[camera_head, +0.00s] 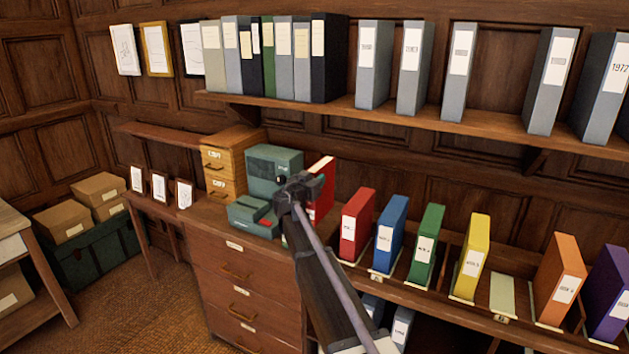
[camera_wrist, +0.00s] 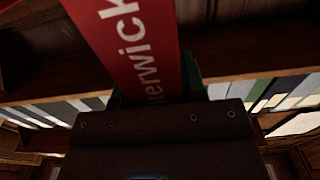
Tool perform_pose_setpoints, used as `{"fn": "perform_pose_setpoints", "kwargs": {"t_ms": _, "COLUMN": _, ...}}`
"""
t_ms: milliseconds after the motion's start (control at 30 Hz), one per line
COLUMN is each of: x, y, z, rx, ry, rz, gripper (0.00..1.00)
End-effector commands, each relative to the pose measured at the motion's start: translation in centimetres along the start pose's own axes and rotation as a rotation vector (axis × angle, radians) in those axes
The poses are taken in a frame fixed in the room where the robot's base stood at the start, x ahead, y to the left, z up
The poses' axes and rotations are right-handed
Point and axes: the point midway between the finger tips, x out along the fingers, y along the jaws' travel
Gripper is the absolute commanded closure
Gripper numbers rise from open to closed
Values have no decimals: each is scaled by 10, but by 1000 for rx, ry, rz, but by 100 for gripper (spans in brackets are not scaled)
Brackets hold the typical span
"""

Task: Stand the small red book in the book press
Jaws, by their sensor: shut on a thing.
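My gripper (camera_head: 303,187) is above the right end of the wooden drawer cabinet, beside a dark green machine (camera_head: 272,168). It is shut on a red book (camera_head: 325,172), which shows partly behind it in the head view. In the wrist view the red book (camera_wrist: 130,45) fills the upper middle, with white lettering ending in "erwick" along it; the fingertips are not clear there. The book looks tilted in the head view. I cannot tell whether its lower end touches anything. I cannot clearly make out a book press; the green machine has a lower front part with a small red patch.
A red binder (camera_head: 357,224), a blue binder (camera_head: 390,233), a green one (camera_head: 426,245) and several others stand spaced along the lower shelf to the right. A shelf of grey binders (camera_head: 374,65) runs above. A small wooden drawer unit (camera_head: 225,165) stands left of the green machine.

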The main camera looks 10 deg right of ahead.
Motion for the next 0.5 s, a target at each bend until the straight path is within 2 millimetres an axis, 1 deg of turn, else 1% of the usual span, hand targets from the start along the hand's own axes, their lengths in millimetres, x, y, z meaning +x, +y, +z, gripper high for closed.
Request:
{"fn": "perform_pose_setpoints", "kwargs": {"t_ms": 33, "x": 0, "y": 0, "z": -12, "rx": -1, "ry": 1, "rz": 0, "gripper": 100}}
{"fn": "perform_pose_setpoints", "kwargs": {"t_ms": 67, "x": 0, "y": 0, "z": -15, "rx": -1, "ry": 1, "rz": 0, "gripper": 100}}
{"fn": "perform_pose_setpoints", "kwargs": {"t_ms": 267, "x": 0, "y": 0, "z": -14, "rx": -1, "ry": 1, "rz": 0, "gripper": 100}}
{"fn": "perform_pose_setpoints", "kwargs": {"t_ms": 333, "x": 0, "y": 0, "z": -18, "rx": -1, "ry": 1, "rz": 0, "gripper": 100}}
{"fn": "perform_pose_setpoints", "kwargs": {"t_ms": 500, "x": 0, "y": 0, "z": -42, "rx": -1, "ry": 1, "rz": 0, "gripper": 100}}
